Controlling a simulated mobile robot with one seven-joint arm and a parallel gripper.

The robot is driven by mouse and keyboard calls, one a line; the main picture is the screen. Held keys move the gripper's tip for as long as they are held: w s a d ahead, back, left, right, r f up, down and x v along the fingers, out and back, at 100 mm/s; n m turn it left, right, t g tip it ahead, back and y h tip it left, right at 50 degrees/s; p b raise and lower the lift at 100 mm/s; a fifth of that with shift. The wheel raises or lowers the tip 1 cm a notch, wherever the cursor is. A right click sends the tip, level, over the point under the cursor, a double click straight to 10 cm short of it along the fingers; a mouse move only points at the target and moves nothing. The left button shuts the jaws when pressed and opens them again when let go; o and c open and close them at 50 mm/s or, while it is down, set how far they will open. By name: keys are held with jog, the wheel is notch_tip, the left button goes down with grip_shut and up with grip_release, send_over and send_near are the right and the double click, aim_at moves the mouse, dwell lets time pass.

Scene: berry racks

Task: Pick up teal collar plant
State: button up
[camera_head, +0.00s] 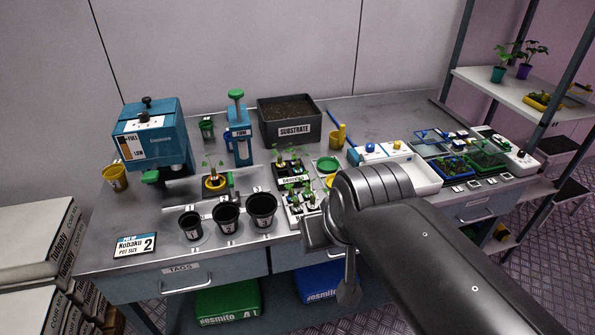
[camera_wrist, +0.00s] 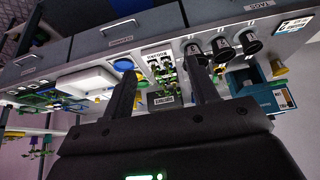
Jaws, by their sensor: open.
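Small green seedlings stand in a back tray (camera_head: 291,160) and a white front tray (camera_head: 299,213) at the middle of the bench. Their collars are too small to tell which is teal. A lone seedling (camera_head: 214,183) sits in a yellow-ringed holder to the left. My gripper (camera_head: 333,262) is at the bench's front edge, just right of and in front of the white tray, and hides part of that area. In the wrist view my gripper (camera_wrist: 161,66) is open and empty, with the seedling trays seen beyond and between its fingers.
Several black pots (camera_head: 226,217) line the front edge. A blue dispenser (camera_head: 152,137), a green-topped press (camera_head: 238,128) and a substrate bin (camera_head: 290,122) stand behind. Potted plants (camera_head: 499,73) stand on the right shelf.

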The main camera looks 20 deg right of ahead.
dwell(0.6)
jog(key=w+r+n+g, duration=0.15)
jog(key=w+r, duration=0.35)
jog(key=w, duration=0.7)
jog(key=n+g, duration=0.3)
jog(key=g, duration=0.1)
send_over(297, 162)
notch_tip(297, 162, down, 13)
notch_tip(297, 162, down, 10)
jog(key=shift+s+f, duration=0.1)
jog(key=shift+s, duration=0.05)
jog(key=c, duration=1)
